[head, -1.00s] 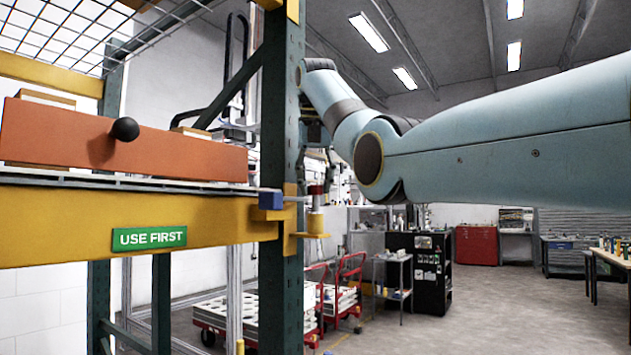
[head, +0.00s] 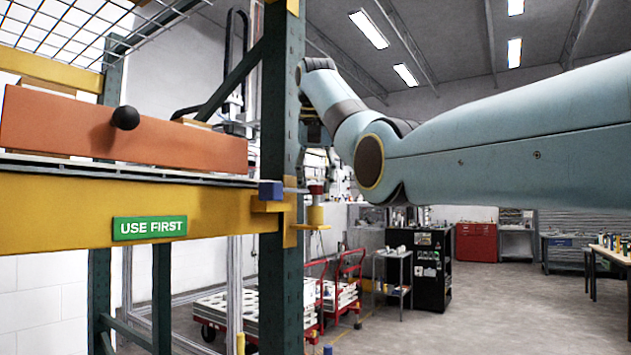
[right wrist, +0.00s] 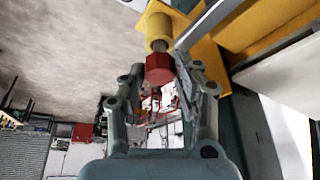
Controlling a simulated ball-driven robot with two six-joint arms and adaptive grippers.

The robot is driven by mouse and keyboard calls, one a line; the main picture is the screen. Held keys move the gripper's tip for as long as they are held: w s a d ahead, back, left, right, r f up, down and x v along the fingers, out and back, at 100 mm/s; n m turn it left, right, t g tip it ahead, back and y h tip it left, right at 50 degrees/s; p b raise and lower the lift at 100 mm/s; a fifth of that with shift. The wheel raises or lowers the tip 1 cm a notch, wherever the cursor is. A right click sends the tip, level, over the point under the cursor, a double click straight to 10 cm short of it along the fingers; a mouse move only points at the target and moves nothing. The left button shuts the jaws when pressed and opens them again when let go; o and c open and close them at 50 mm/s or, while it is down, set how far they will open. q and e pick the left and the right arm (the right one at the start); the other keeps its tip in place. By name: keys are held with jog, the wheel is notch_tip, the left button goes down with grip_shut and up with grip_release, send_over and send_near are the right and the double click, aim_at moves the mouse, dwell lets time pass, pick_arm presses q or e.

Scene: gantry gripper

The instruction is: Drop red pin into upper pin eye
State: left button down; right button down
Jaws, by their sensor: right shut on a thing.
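The red pin has a red head (head: 316,188) and a grey shank below it. It stands roughly upright, directly above the yellow upper pin eye (head: 315,216) on the dark green rack post. My right gripper (head: 312,172) reaches in behind the post, partly hidden by it, and is shut on the red pin. In the right wrist view the red head (right wrist: 159,69) sits between the fingertips (right wrist: 162,76). A short grey shank shows between it and the yellow eye (right wrist: 158,30). I cannot tell whether the shank's tip is inside the eye. My left gripper is not in view.
The green rack post (head: 281,120) stands close beside the gripper. A yellow beam (head: 60,215) with a green sign and an orange board (head: 60,125) with a black knob fill the left. A blue block (head: 270,190) juts out near the eye. Red carts stand behind, lower down.

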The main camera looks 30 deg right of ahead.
jog(key=shift+f+b, duration=0.35)
jog(key=shift+f, duration=0.2)
jog(key=c, duration=1.4)
grip_release()
jog(key=shift+f, duration=0.1)
jog(key=o, duration=0.5)
jog(key=shift+d, duration=0.2)
jog(key=shift+o, duration=0.2)
jog(key=shift+w+a, duration=0.1)
jog(key=shift+a, duration=0.05)
jog(key=shift+a, duration=0.15)
